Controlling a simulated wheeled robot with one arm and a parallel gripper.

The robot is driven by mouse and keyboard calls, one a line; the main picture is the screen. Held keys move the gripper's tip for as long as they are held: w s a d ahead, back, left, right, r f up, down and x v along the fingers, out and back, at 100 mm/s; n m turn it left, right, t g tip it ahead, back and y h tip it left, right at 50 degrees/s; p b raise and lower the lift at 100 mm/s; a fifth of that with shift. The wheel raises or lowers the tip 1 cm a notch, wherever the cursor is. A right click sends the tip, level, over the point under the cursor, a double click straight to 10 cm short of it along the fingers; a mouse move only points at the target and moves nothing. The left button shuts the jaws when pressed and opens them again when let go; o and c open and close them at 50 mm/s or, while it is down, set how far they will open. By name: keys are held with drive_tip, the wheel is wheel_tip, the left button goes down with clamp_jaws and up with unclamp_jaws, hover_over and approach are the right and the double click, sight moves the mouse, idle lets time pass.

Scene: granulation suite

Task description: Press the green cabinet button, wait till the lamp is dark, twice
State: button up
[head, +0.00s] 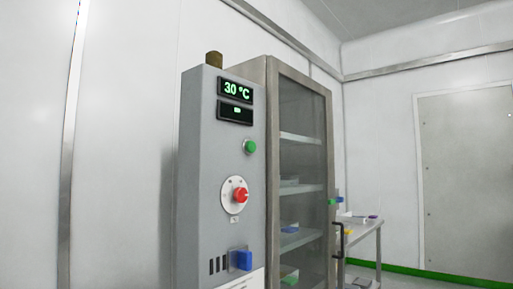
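The grey control cabinet (192,170) stands upright in the middle of the head view. The green button (249,147) sits on its front face, below two small displays, and nothing touches it. The upper display (235,90) reads 30 °C in green. The lower display (235,113) shows a small green mark. The lamp (214,59) on top of the cabinet is a dull brownish amber and looks unlit. My gripper is not in view.
A red knob (240,195) and a blue block-like part (243,260) are lower on the cabinet face. A glass-door cabinet (272,150) with shelves and a dark handle (339,240) stands right beside it. A metal table (367,226) is farther back, near a closed door (465,180).

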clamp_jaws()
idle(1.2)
